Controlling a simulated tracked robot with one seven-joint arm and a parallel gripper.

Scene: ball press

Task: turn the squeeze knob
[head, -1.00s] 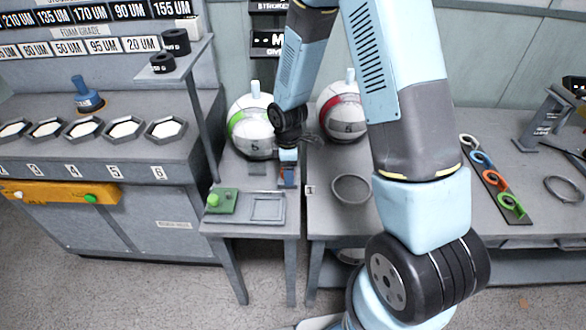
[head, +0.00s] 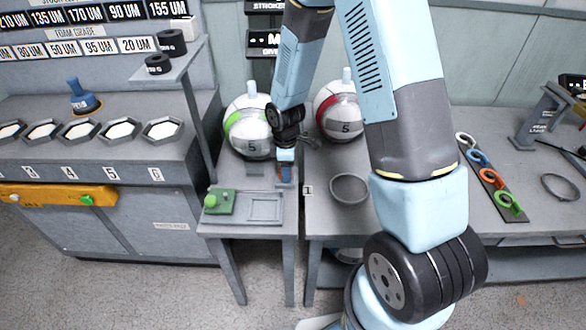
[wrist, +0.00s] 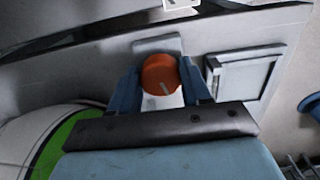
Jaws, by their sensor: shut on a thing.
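The squeeze knob (wrist: 160,76) is a round orange-red knob with a pale line on its face. In the wrist view it sits between the two blue fingers of my gripper (wrist: 161,82), which are shut on it. In the head view my gripper (head: 285,172) points down at the small table, just in front of the green-banded ball (head: 242,130).
A green box with a lit button (head: 218,201) and a square tray (head: 265,208) are on the table's front. A red-banded ball (head: 325,103) stands to the right, behind a dark ring (head: 349,188). A shelf post (head: 195,125) rises at the left.

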